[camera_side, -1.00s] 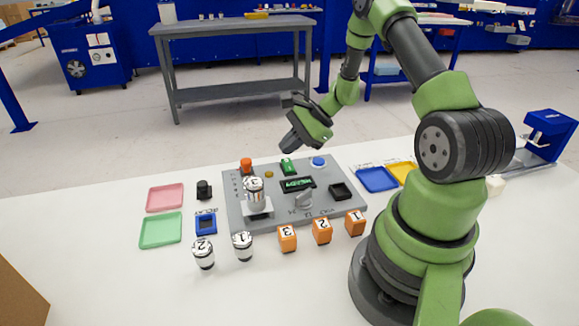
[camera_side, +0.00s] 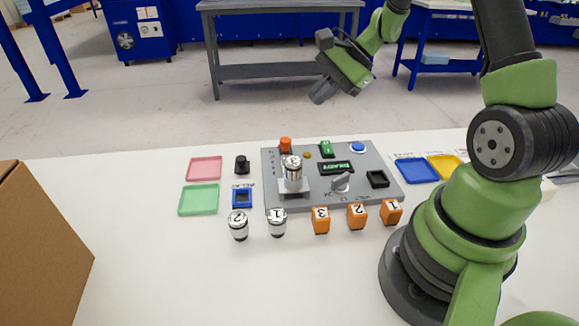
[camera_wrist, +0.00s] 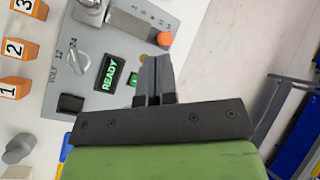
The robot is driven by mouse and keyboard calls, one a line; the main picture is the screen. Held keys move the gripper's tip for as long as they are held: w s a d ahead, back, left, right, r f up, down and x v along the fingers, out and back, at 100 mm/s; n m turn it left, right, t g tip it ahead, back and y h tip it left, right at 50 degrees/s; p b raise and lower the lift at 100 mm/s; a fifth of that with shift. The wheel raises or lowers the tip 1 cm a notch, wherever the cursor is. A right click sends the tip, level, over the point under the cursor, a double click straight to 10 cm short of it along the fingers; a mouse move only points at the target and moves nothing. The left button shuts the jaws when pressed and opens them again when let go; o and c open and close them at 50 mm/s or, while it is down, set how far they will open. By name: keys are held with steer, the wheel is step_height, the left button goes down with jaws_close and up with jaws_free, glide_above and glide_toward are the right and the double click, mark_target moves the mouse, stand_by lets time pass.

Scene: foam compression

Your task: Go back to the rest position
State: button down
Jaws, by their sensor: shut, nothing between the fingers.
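My gripper (camera_side: 319,95) is shut and empty, raised in the air behind and above the grey panel (camera_side: 275,187) in the side view. In the wrist view its closed fingers (camera_wrist: 155,70) point toward the panel. The panel carries a metal weight marked 3 (camera_side: 291,172) on a stand, an orange button (camera_side: 285,145), a green switch (camera_side: 326,148), a blue button (camera_side: 358,147), a grey knob (camera_side: 341,182), a black square recess (camera_side: 377,179) and a display (camera_wrist: 109,80) reading READY.
Metal weights 2 (camera_side: 238,226) and 1 (camera_side: 277,222) and orange blocks (camera_side: 320,220) stand in front of the panel. Pink (camera_side: 204,168), green (camera_side: 198,200), blue (camera_side: 417,170) and yellow (camera_side: 444,167) trays lie either side. A cardboard box (camera_side: 45,235) is at left. The space around my gripper is clear.

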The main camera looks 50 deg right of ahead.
steer(key=s+a+r+n, duration=0.2)
steer(key=a+r+n, duration=0.2)
steer(key=a+r, duration=0.2)
steer(key=s+a+r+n+h, duration=0.1)
steer(key=s+a+r+n, duration=0.3)
steer(key=s, duration=0.3)
steer(key=s+a+r+n+t+h, duration=0.1)
steer(key=s+a+r+n, duration=0.3)
steer(key=s, duration=0.4)
steer(key=a+n+h, duration=0.1)
steer(key=n, duration=0.1)
steer(key=shift+r+n, duration=0.2)
steer(key=shift+n, duration=0.2)
